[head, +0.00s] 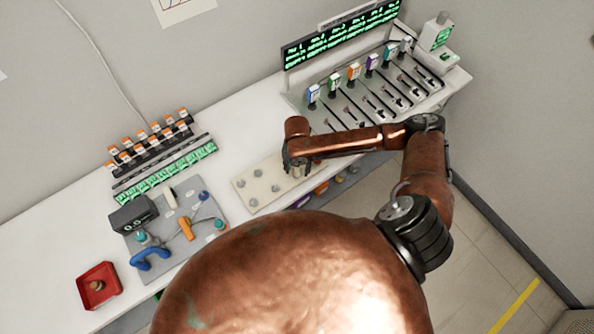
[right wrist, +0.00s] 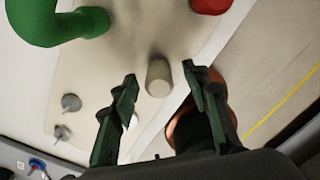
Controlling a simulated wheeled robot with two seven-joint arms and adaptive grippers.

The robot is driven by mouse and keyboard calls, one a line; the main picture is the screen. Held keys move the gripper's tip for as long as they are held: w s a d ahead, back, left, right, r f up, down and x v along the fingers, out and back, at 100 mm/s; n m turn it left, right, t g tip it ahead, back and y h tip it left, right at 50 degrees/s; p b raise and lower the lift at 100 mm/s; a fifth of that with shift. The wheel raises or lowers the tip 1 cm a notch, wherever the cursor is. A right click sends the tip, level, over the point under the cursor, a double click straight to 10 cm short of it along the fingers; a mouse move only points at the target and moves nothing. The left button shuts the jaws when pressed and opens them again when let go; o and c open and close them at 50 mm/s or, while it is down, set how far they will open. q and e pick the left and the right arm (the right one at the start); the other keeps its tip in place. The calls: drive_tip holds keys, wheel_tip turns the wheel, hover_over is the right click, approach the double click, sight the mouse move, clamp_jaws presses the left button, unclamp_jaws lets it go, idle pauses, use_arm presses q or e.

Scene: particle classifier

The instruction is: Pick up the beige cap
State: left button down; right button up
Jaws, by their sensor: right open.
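A short beige cylinder, which looks like the beige cap (right wrist: 158,76), stands on a pale board (right wrist: 105,75) in the right wrist view. My right gripper (right wrist: 160,80) is open, with one fingertip to each side of the cap in the picture. I cannot tell whether either finger touches it. In the head view my right gripper (head: 296,170) points down over the right part of the pale pegged board (head: 262,198). My arm hides most of that area, and I cannot make out the cap clearly there. My left gripper is not in view.
A green curved part (right wrist: 45,20) and a red part (right wrist: 210,5) lie close to the gripper in the right wrist view. Small grey pegs (right wrist: 70,103) rise from the board. A slotted rack (head: 360,95) stands behind my arm; a red tray (head: 100,272) sits far left.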

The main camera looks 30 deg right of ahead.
drive_tip(key=c, duration=1)
drive_tip(key=shift+r, duration=0.15)
drive_tip(key=shift+r, duration=0.6)
drive_tip(key=s+a+r+p, duration=0.1)
drive_tip(key=s+a+r, duration=0.1)
drive_tip(key=s+r, duration=0.2)
drive_tip(key=s+a+r+p, duration=0.2)
drive_tip(key=s+a+r, duration=0.1)
drive_tip(key=s, duration=0.1)
drive_tip(key=s+a+r+p, duration=0.1)
drive_tip(key=s+a+r, duration=0.1)
drive_tip(key=s+r, duration=0.2)
drive_tip(key=shift+a+r, duration=0.15)
drive_tip(key=shift+r, duration=0.2)
